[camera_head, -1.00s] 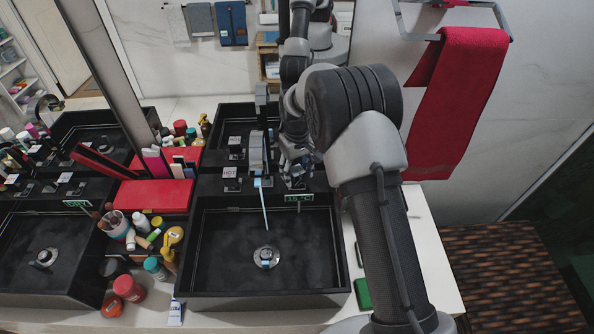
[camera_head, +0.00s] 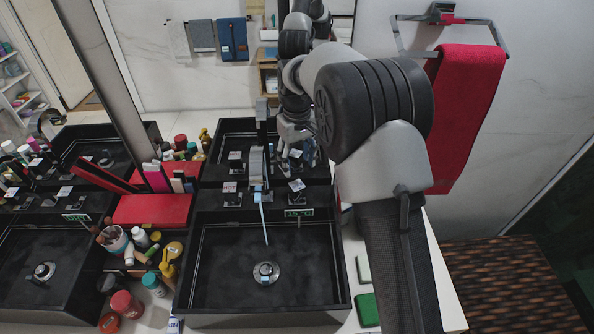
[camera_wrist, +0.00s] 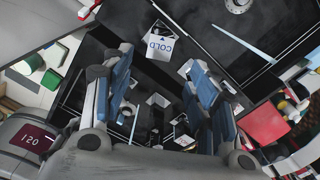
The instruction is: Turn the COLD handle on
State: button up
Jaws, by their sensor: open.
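The COLD handle (camera_head: 297,185) stands right of the faucet (camera_head: 257,160) at the back of the right black sink. Its white COLD label (camera_wrist: 160,43) faces the wrist camera, just beyond my fingertips. My gripper (camera_head: 297,150) is behind and above the handle in the head view, apart from it as far as I can see. In the wrist view my gripper (camera_wrist: 160,65) is open, with blue-grey fingers spread and nothing held. The HOT handle (camera_head: 231,189) stands left of the faucet. A thin pale blue water stream (camera_head: 264,222) falls from the spout.
A red tray (camera_head: 152,210) and several bottles crowd the left side. A red towel (camera_head: 466,115) hangs at right. A green block (camera_head: 367,309) lies on the counter right of the sink.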

jog(key=shift+r, duration=0.4)
jog(key=shift+o, duration=0.3)
